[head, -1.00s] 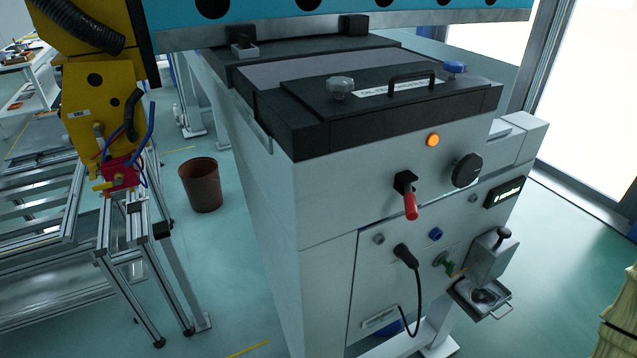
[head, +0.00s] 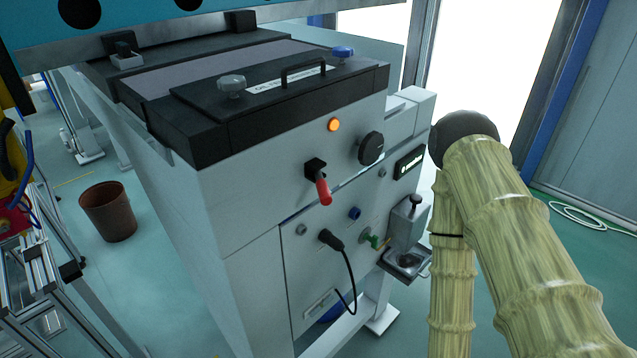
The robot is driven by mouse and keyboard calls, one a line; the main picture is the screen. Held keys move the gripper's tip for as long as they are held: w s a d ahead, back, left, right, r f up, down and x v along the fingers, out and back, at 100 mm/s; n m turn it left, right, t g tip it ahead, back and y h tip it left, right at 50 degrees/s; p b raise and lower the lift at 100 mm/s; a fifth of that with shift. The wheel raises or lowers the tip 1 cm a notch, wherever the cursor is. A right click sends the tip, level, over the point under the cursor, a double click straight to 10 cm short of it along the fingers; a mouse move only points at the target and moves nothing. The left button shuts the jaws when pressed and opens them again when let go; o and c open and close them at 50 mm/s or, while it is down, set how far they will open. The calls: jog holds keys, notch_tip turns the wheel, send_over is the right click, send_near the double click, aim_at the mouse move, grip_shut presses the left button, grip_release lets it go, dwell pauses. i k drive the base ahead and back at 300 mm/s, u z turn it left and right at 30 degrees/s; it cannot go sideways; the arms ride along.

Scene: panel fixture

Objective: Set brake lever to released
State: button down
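The lever with a red grip (head: 323,191) sticks out of a black mount on the front of the white cabinet (head: 255,215). Its grip points down and slightly to the right. Nothing touches it. I cannot read any marking for its positions. My arm shows at the right, with pale yellow ringed links and a dark rounded joint. My gripper is not in view.
Near the lever are a lit orange lamp (head: 334,125), a black knob (head: 371,148), a small display (head: 409,164) and a plugged black cable (head: 349,268). A tray (head: 405,262) juts out lower right. A brown bin (head: 108,211) stands left.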

aim_at(324, 193)
jog(key=z, duration=1.4)
jog(key=k, duration=0.65)
jog(key=u, duration=0.6)
